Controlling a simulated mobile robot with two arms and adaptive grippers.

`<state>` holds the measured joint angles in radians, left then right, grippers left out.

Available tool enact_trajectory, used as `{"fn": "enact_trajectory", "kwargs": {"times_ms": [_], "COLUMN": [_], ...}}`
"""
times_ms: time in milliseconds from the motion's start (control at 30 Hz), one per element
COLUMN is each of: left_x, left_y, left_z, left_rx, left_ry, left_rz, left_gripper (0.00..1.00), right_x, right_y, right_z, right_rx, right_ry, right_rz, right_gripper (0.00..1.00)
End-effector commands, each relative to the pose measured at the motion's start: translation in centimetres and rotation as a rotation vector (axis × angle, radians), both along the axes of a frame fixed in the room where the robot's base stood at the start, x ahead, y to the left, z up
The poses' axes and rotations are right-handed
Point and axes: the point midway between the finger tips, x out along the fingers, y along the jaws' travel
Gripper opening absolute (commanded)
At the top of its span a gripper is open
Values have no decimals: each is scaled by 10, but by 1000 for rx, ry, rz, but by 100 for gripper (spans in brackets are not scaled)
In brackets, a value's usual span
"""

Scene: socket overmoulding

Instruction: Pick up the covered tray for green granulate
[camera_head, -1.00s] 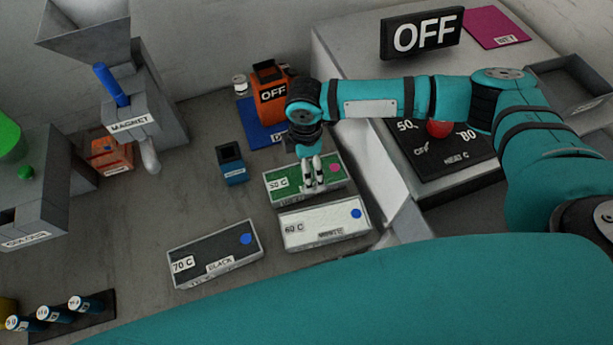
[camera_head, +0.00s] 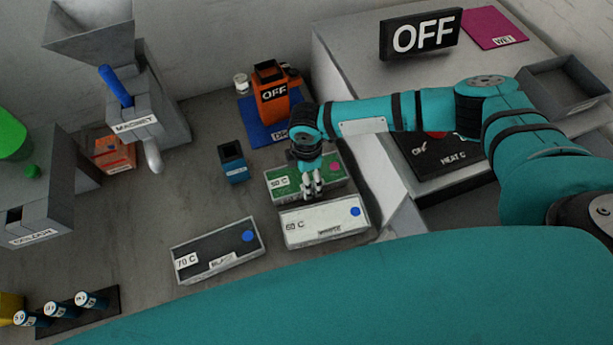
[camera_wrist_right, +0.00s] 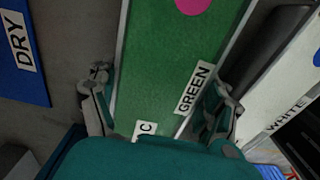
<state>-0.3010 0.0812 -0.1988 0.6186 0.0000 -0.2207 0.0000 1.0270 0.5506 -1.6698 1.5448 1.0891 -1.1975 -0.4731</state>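The covered tray for green granulate (camera_head: 290,184) has a green top, a pink dot and "50 C" and "GREEN" labels. It lies on the worktop behind the white tray. My right gripper (camera_head: 312,188) points down over it. In the right wrist view, the green tray (camera_wrist_right: 165,60) runs between the two fingers of the right gripper (camera_wrist_right: 160,100). They are spread to either side of its width; I cannot tell whether they touch it. My left gripper is not in view.
The white tray (camera_head: 310,230) stands close in front of the green one. A black tray (camera_head: 215,254) lies at front left. A blue container (camera_head: 233,166), an orange device (camera_head: 271,105) on a blue mat (camera_head: 250,131) and the heater block (camera_head: 345,75) stand around.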

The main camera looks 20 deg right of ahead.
Motion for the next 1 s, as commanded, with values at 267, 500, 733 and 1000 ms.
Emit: {"fn": "enact_trajectory", "kwargs": {"times_ms": [267,500,733,1000], "left_x": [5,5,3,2], "left_y": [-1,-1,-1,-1], "left_z": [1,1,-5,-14], "left_rx": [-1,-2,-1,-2], "left_ry": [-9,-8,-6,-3], "left_rz": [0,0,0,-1], "left_gripper": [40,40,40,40], "right_x": [0,1,2,2], "right_y": [0,0,0,0], "right_z": [0,2,27,79], "right_rx": [0,1,3,3], "right_ry": [0,-2,-6,-6], "right_rz": [0,0,0,0], "right_gripper": [29,26,26,25]}}
